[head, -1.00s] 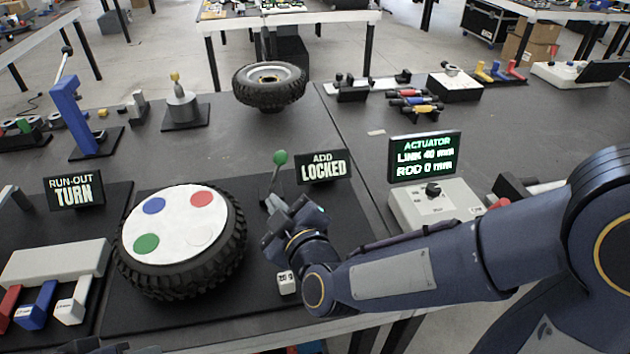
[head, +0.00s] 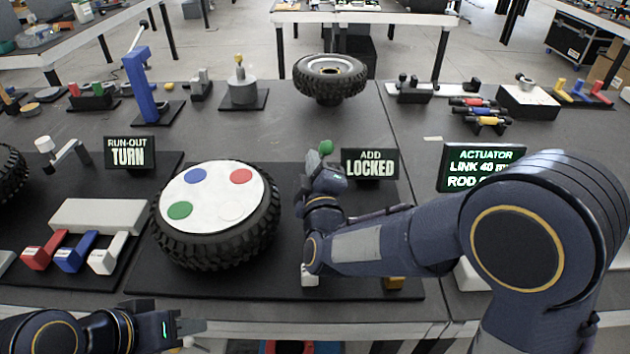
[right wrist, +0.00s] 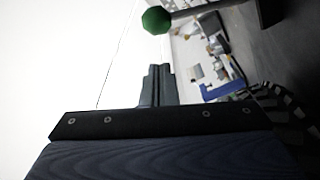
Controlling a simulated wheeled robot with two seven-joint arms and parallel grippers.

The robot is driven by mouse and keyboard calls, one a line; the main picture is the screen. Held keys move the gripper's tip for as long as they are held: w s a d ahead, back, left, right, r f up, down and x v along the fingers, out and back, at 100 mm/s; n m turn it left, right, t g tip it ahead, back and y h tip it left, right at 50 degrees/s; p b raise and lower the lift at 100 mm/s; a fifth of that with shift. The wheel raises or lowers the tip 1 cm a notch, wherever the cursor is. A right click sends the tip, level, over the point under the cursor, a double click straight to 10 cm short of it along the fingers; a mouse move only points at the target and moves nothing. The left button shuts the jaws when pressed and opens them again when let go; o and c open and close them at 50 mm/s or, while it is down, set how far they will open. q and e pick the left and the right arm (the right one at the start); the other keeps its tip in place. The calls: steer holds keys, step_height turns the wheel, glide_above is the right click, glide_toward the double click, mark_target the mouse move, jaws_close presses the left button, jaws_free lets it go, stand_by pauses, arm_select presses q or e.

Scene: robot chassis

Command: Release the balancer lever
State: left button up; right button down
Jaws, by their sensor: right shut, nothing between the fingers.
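The balancer lever's green knob (head: 326,147) shows just above my right gripper (head: 322,174); the lever's lower part is hidden behind the gripper in the head view. In the right wrist view, the green knob (right wrist: 156,20) and its grey rod (right wrist: 195,9) lie beyond the right fingertips (right wrist: 157,70), with a visible gap in the picture. The right fingers are together and empty. The sign (head: 370,164) reads "ADD LOCKED". The tyre (head: 215,238) with a white disc stands left of the gripper. My left gripper (head: 182,328) is low at the front left; its finger opening is unclear.
The "RUN-OUT TURN" sign (head: 130,153) stands behind the tyre's left side. Red, blue and white blocks (head: 75,252) lie at the left. A small white block (head: 309,276) is below the right wrist. The actuator display (head: 481,168) stands at the right, partly hidden by my arm.

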mark_target(326, 151)
steer(key=shift+w+d+f, duration=0.25)
steer(key=shift+w+d, duration=0.2)
steer(key=shift+w, duration=0.15)
steer(key=shift+w+d+f, duration=0.25)
steer(key=shift+w+d, duration=0.15)
steer(key=shift+w, duration=0.2)
steer(key=shift+d+f+b, duration=0.5)
steer(key=shift+d+b, duration=0.3)
steer(key=shift+b, duration=0.25)
steer(key=shift+r+m, duration=0.25)
steer(key=shift+m, duration=0.05)
steer(key=shift+p, duration=0.3)
